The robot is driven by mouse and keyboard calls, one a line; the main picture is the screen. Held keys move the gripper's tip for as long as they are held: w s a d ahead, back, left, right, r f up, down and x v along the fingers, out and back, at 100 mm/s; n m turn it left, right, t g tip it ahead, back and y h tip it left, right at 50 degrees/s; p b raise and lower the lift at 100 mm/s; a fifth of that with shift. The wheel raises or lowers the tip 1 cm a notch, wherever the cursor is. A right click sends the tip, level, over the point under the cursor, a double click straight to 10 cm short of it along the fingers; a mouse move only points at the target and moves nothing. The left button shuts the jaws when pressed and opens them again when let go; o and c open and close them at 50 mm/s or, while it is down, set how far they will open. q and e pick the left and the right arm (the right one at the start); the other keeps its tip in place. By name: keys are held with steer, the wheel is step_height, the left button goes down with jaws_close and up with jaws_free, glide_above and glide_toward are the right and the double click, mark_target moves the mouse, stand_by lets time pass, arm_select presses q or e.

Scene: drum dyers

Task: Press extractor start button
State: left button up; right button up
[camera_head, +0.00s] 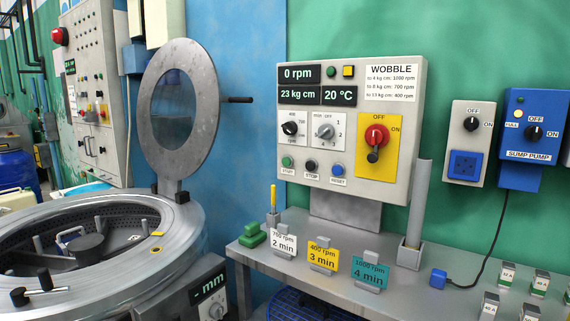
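The grey control panel (412,130) stands on the metal shelf, facing me. Its green button (287,161), at the lower left, has a small label that seems to read START. A black STOP button (311,165) and a blue RESET button (337,169) sit to its right. The displays (299,73) read 0 rpm, 23 kg cm and 20 °C. A red rotary switch (376,137) on a yellow plate has OFF and ON marks. The extractor drum (105,225) is at the lower left; its round lid (190,75) stands open. Neither of my grippers is in view.
The metal shelf (290,263) holds white, yellow and teal cards (370,272), a green block (253,236) and a grey upright post (417,210). A sump pump box (533,125) and a socket box (467,143) hang on the right wall.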

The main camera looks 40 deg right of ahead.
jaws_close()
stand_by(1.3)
